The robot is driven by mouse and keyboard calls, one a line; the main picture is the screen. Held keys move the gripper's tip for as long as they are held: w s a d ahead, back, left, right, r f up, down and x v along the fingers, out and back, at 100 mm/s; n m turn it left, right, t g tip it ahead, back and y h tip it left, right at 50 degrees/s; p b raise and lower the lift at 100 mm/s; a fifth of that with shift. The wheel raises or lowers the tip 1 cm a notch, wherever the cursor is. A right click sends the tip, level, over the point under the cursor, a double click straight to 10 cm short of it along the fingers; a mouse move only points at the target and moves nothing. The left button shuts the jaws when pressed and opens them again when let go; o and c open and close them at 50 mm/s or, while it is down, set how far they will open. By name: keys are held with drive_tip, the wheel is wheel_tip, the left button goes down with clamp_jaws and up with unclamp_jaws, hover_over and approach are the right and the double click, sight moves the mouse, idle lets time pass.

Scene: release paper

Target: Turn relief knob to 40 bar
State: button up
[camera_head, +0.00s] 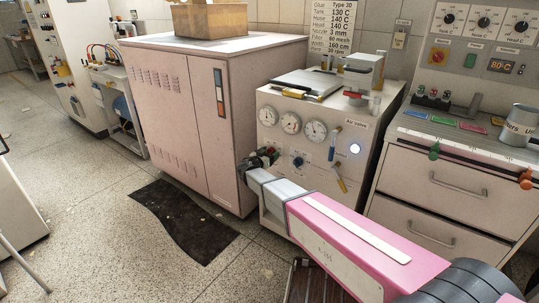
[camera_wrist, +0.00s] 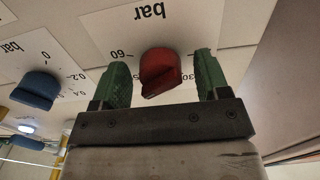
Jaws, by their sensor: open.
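The red knob (camera_wrist: 160,72) sits on a white scale plate (camera_wrist: 216,18) in the wrist view. My gripper (camera_wrist: 162,64) is open, with one green finger on each side of the knob and gaps visible on both sides. In the head view my gripper (camera_head: 262,158) is at the left edge of the machine's front panel (camera_head: 310,110), largely hiding the knob.
A blue knob (camera_wrist: 36,90) with its own bar scale is beside the red one; it also shows in the head view (camera_head: 298,162). Gauges (camera_head: 290,122) are above. A tall pinkish cabinet (camera_head: 185,110) stands close left of my gripper. A drawer unit (camera_head: 440,190) is right.

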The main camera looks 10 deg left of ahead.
drive_tip(key=c, duration=0.9)
drive_tip(key=n, duration=0.5)
drive_tip(key=shift+d, duration=0.1)
drive_tip(key=n, duration=0.4)
drive_tip(key=shift+n, duration=0.3)
idle(0.3)
